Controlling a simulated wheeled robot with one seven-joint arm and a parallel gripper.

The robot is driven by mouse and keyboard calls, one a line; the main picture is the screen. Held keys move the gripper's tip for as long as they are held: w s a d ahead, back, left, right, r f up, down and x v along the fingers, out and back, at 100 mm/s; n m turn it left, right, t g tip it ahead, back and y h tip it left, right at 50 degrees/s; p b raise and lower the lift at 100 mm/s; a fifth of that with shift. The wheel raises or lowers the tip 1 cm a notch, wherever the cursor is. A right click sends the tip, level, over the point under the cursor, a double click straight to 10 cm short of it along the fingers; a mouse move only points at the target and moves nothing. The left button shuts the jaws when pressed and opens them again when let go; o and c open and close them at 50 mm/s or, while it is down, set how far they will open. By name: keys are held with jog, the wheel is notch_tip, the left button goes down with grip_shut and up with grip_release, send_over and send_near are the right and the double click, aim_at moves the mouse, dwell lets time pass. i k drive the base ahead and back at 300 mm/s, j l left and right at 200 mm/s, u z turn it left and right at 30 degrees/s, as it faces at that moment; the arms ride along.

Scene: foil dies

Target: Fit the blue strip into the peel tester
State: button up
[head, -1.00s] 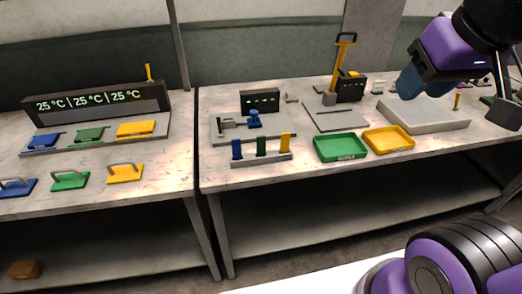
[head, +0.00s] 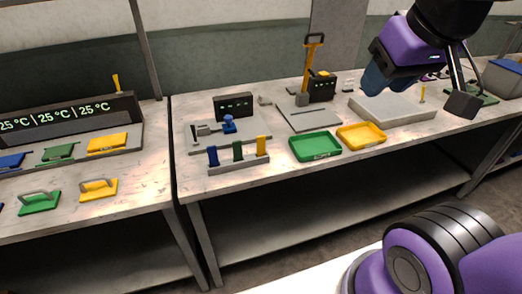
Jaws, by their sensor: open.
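The blue strip (head: 213,155) stands upright in a grey rack (head: 240,166), at the left end beside a green strip (head: 238,150) and a yellow strip (head: 261,146). Behind the rack, a grey device with a blue clamp-like part (head: 229,124) sits on a grey base plate; it looks like the peel tester, and a dark display box (head: 234,106) stands behind it. My gripper (head: 462,80) is at the upper right, open and empty, well apart from the rack. Part of it is hidden by my arm.
A green tray (head: 315,147) and a yellow tray (head: 361,136) lie right of the rack. Behind them are a yellow-handled press (head: 312,68) and a grey slab (head: 392,107). A separate left table (head: 120,192) holds coloured plates; a gap divides the tables.

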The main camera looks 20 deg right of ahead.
aim_at(250, 125)
jog(key=i+j, duration=0.95)
jog(key=k+j+z, duration=0.15)
jog(key=j+z, duration=0.25)
jog(key=k+j+z, duration=0.15)
jog(key=z, duration=0.2)
jog(key=k+j+z, duration=0.15)
jog(key=k+z, duration=0.25)
jog(key=i, duration=0.1)
